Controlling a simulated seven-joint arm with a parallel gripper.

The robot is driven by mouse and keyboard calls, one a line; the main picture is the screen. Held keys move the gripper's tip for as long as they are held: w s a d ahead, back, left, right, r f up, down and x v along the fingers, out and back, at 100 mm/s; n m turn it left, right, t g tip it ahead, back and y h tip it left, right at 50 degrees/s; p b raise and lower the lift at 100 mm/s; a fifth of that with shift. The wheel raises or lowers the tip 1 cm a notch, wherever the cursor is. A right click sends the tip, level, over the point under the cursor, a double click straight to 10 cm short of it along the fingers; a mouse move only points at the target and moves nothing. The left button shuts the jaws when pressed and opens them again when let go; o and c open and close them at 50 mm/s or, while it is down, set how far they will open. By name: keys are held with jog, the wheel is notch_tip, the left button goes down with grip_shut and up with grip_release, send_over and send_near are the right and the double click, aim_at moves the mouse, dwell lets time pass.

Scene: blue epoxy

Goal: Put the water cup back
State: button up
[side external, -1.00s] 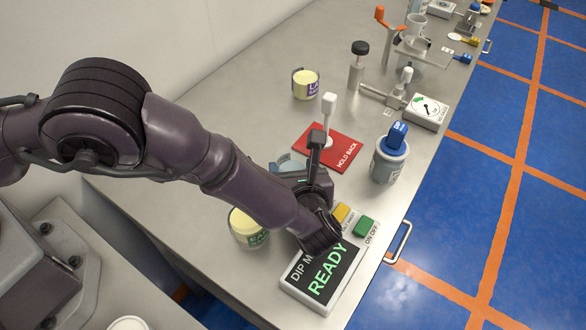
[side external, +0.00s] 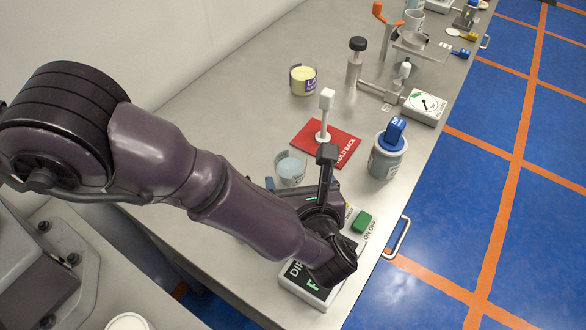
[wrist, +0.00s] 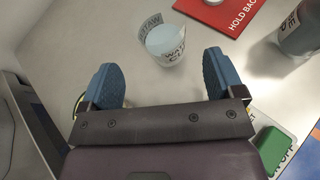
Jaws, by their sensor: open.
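The water cup (side external: 290,171) is a clear cup with pale blue contents, upright on the steel bench just left of the red "HOLD BACK" mat (side external: 316,137). In the wrist view the cup (wrist: 165,42) stands just beyond the blue fingertips, its lettering partly readable. My gripper (wrist: 160,62) is open and empty, with a finger on either side of the view and bare bench between them. In the side view most of the gripper is hidden behind my wrist; one blue fingertip shows near the cup. The red mat (wrist: 222,12) also shows in the wrist view.
A white-handled tool (side external: 325,115) stands upright on the mat. A grey container with a blue top (side external: 388,155) is to the right. A yellow-filled cup (side external: 303,80) stands behind. My wrist hangs over the "DIP" display box (side external: 308,292) and near a green button (side external: 361,222).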

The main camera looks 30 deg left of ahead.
jog(key=v, duration=0.6)
jog(key=a+r+n+g+h, duration=0.4)
jog(key=a+r+n+g, duration=0.3)
jog(key=a+r+n, duration=1.05)
jog(key=s+a+r+n+t+h, duration=0.1)
jog(key=s+a+r+n+h, duration=0.2)
jog(key=s+a+r+n, duration=0.2)
jog(key=s+a+r+n+t+h, duration=0.2)
jog(key=s+a+r+n, duration=0.2)
jog(key=s+a, duration=0.6)
jog(key=shift+r+n+h, duration=0.4)
jog(key=shift+n, duration=0.15)
